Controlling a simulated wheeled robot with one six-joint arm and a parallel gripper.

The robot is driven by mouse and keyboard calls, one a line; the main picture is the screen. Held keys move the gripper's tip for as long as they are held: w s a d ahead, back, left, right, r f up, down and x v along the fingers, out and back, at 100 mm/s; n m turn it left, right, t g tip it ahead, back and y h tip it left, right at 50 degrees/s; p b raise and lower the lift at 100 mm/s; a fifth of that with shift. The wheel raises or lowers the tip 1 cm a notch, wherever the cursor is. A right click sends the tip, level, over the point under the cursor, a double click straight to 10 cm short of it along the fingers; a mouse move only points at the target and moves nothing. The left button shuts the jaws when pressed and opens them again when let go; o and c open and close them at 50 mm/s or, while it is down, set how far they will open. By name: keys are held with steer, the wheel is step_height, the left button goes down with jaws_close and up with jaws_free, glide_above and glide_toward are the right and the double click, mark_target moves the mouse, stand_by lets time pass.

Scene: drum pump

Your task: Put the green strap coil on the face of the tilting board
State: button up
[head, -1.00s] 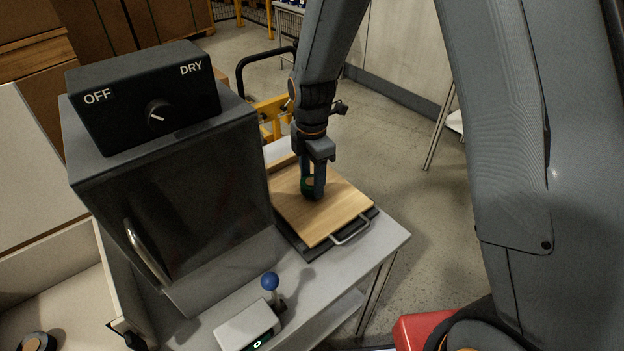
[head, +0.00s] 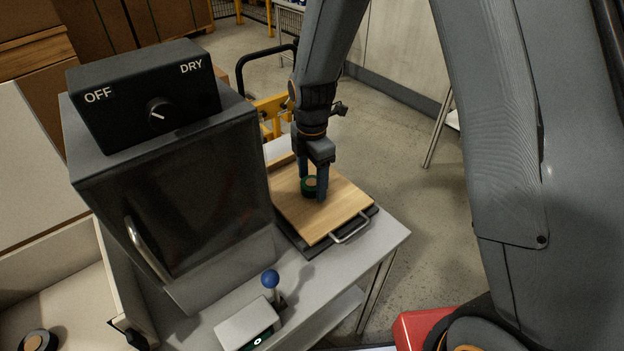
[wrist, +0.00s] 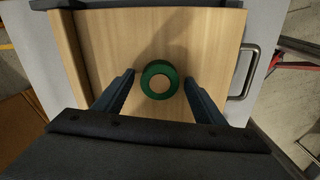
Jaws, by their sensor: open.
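The green strap coil (wrist: 159,67) lies flat on the wooden face of the tilting board (wrist: 205,40), with a tan round centre showing. In the head view the coil (head: 306,190) sits near the middle of the board (head: 340,208). My gripper (head: 313,191) is open, its fingers pointing down on either side of the coil. In the wrist view the fingers of my gripper (wrist: 158,90) stand apart from the coil, with a gap on both sides. The board has a metal handle (head: 350,229) on its near right edge.
A dark cabinet (head: 170,200) with an OFF/DRY knob box (head: 145,98) stands left of the board. A blue-knobbed lever (head: 270,280) and a white box (head: 247,325) are in front. A drawer (head: 60,300) at lower left holds another dark coil (head: 38,341).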

mark_target(312, 183)
step_height(312, 183, up, 12)
steer(key=b, duration=0.3)
steer(key=s+d+f+m, duration=0.4)
steer(key=s+d+m, duration=1.1)
steer(key=m, duration=0.8)
steer(key=shift+s+t, duration=0.2)
steer(key=shift+t, duration=0.2)
